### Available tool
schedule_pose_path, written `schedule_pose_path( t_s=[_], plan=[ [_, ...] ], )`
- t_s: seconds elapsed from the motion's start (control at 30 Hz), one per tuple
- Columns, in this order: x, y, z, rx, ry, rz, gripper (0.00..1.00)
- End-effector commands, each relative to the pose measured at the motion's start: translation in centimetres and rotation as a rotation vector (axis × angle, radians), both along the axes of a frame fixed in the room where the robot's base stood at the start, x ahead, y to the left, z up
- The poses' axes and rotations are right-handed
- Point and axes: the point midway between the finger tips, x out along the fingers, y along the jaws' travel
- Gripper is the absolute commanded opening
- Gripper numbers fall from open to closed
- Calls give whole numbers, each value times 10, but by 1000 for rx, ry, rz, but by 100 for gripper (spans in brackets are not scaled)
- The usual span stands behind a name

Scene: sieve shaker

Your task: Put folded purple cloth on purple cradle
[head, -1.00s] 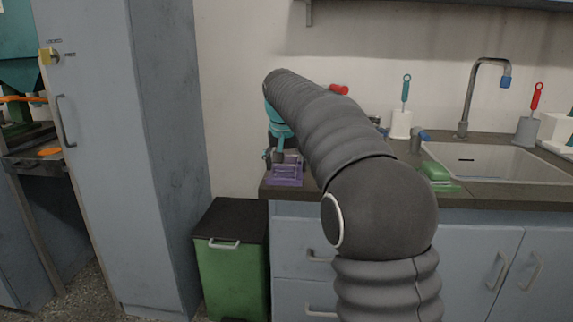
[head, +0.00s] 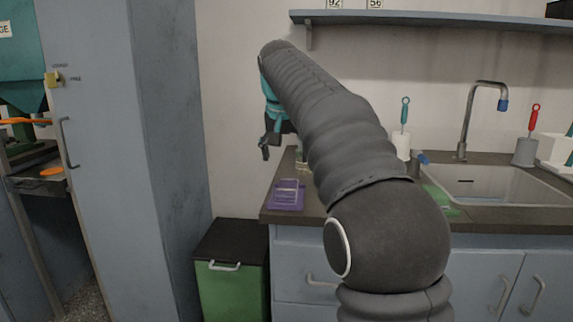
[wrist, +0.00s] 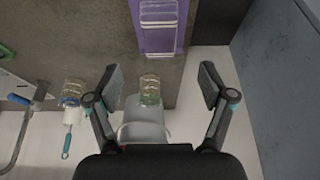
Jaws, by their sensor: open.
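The purple cradle (head: 287,206) sits on the counter's left end, and its top part shows at the upper edge of the wrist view (wrist: 177,40). A paler lavender folded cloth (head: 287,187) appears to lie on it, between its sides in the wrist view (wrist: 158,14). My gripper (head: 267,147) hangs above and to the left of the cradle in the head view.
A glass jar (wrist: 150,90) stands on the counter behind the cradle. The sink (head: 490,185), faucet (head: 463,125) and brush holders are to the right. A green bin (head: 231,285) stands below left, beside a tall grey cabinet (head: 165,150). A shelf (head: 420,22) is above.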

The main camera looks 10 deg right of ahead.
Motion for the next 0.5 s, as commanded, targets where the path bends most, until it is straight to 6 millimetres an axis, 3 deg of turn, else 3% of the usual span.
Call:
schedule_pose_path(
  t_s=[0.33,0.5],
  plan=[
    [-5,0,4,0,-1,4,81],
    [-38,-4,4,0,-8,39,81]
  ],
)
